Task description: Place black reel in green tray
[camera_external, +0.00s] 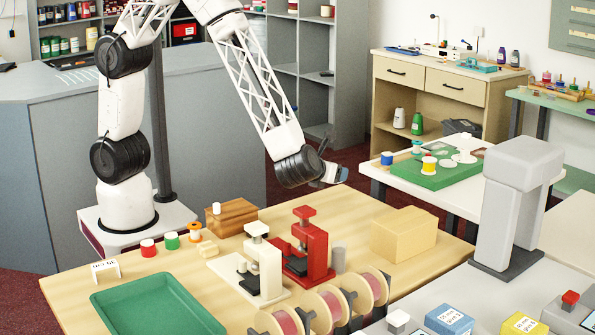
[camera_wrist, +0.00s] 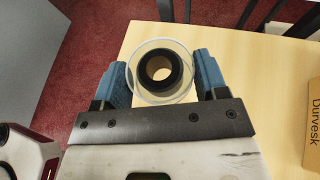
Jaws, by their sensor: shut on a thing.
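The black reel (camera_wrist: 160,87) is a dark ring with a wide clear rim, seen end-on in the wrist view. My gripper (camera_wrist: 161,76) has its blue fingers on either side of the rim, shut on it. In the external view my gripper (camera_external: 338,174) is at the back of the wooden table, above or near its rear edge; I cannot make out the reel there. The green tray (camera_external: 160,305) lies at the table's front left, well away from my gripper. It looks empty in the part that shows.
Between gripper and tray stand a red press (camera_external: 312,245), a cream press (camera_external: 256,263), a wooden block (camera_external: 231,216) and small spools (camera_external: 172,240). A tan box (camera_external: 404,232) is at right. Large reels (camera_external: 328,305) line the front. A green board (camera_external: 440,177) lies on a white table behind.

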